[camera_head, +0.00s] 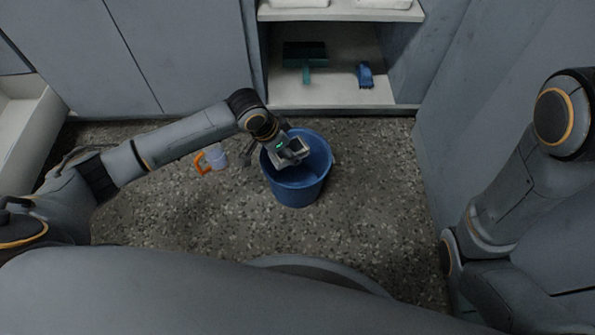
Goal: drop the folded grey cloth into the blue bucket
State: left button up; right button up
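The blue bucket (298,190) stands on the speckled floor near the middle of the view. My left gripper (293,152) is over the bucket's opening, its end pointing down toward the inside. It is small and seen from above, so I cannot tell if its fingers are open or shut. I cannot make out the folded grey cloth for sure; grey parts at the gripper blend together, and the bucket's inside is partly hidden by the gripper. My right arm is at the right edge, and its gripper is not in view.
A pale jug with an orange handle (213,158) is on the floor left of the bucket. Behind is an open cabinet shelf (330,92) with a teal dustpan (304,55) and a small blue object (365,75). Grey panels flank both sides. The floor right of the bucket is clear.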

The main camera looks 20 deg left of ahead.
pick_arm(q)
jog(key=o, duration=1.2)
jog(key=v, duration=1.2)
jog(key=shift+w+r, duration=0.1)
jog(key=shift+d, duration=0.1)
